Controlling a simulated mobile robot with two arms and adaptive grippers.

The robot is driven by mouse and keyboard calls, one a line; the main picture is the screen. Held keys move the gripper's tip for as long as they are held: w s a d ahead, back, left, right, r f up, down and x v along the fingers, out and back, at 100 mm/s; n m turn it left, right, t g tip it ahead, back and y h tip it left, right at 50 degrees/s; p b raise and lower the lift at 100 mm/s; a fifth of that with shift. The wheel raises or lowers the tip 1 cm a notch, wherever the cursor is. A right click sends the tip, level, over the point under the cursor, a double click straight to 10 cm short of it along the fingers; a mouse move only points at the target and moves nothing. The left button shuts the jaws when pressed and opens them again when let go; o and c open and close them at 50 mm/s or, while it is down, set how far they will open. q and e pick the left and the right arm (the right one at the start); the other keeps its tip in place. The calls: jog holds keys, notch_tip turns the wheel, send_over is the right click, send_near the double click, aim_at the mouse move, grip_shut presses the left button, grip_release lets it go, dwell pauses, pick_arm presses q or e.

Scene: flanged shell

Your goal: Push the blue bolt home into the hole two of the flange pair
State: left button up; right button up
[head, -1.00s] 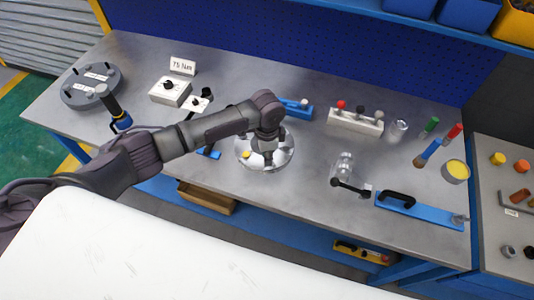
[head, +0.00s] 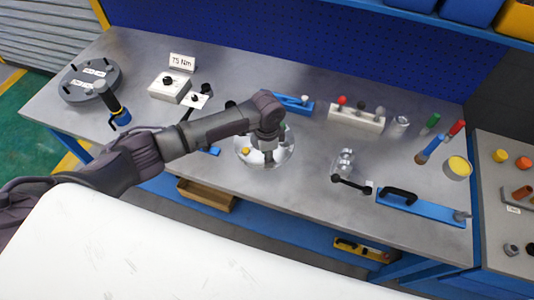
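The silver round flange pair (head: 243,158) sits on the grey workbench, left of the picture's middle in the head view. A yellow bolt head (head: 246,151) shows on its left side. My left gripper (head: 269,160) points down over the flange, with its fingers close to the top face. Whether the fingers are open or shut is too small to tell. I cannot make out the blue bolt or hole two; my gripper and wrist cover much of the flange. My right gripper is not in view.
A white block with red, grey and dark knobs (head: 357,120) stands behind right. A clamp-like fixture (head: 346,165) and a blue plate with a black handle (head: 420,207) lie right. A dark grey round flange (head: 78,90) is far left. Bare bench lies between flange and fixture.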

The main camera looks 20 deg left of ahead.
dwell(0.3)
pick_arm(q)
notch_tip(320, 180, up, 12)
dwell(0.5)
dwell(0.3)
